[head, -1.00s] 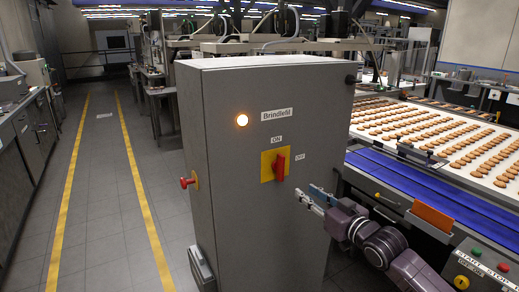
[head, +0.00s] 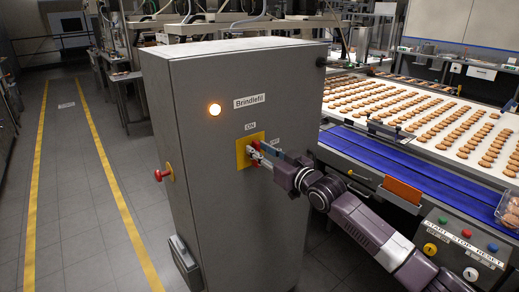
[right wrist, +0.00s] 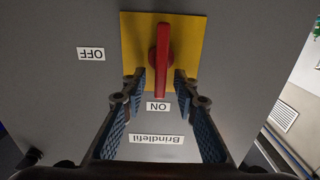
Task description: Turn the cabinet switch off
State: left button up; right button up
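The grey cabinet (head: 228,195) has a switch with a red handle (right wrist: 162,55) on a yellow plate (right wrist: 133,40); the plate also shows in the head view (head: 241,154). In the upside-down right wrist view the handle points at the ON label (right wrist: 158,106); the OFF label (right wrist: 91,54) is to the side. My right gripper (head: 256,153) is at the switch. In its wrist view the fingers (right wrist: 160,84) are open, one on each side of the handle's end, with gaps visible. In the head view the gripper hides most of the handle. My left gripper is out of view.
An orange lamp (head: 215,109) glows on the cabinet. A red knob (head: 160,175) sticks out of its left side. A conveyor with a blue strip (head: 420,177) and rows of biscuits stands at right, with a button panel (head: 464,249). The aisle at left is clear.

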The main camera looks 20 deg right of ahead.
aim_at(266, 155)
jog(key=shift+c, duration=0.5)
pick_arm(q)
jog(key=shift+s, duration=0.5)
pick_arm(e)
grip_shut()
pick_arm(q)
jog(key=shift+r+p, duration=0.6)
pick_arm(e)
jog(key=shift+w+d+f+m, duration=0.15)
jog(key=shift+d+f+m, duration=0.25)
jog(key=shift+m, duration=2.6)
jog(key=shift+w+d+f+m, duration=0.1)
jog(key=shift+d+f+m, duration=0.25)
jog(key=shift+m, duration=2.65)
jog(key=shift+w+d+f+m, duration=0.2)
jog(key=shift+f+m, duration=0.25)
jog(key=shift+m, duration=2.55)
jog(key=shift+o, duration=0.5)
grip_release()
jog(key=shift+d, duration=0.1)
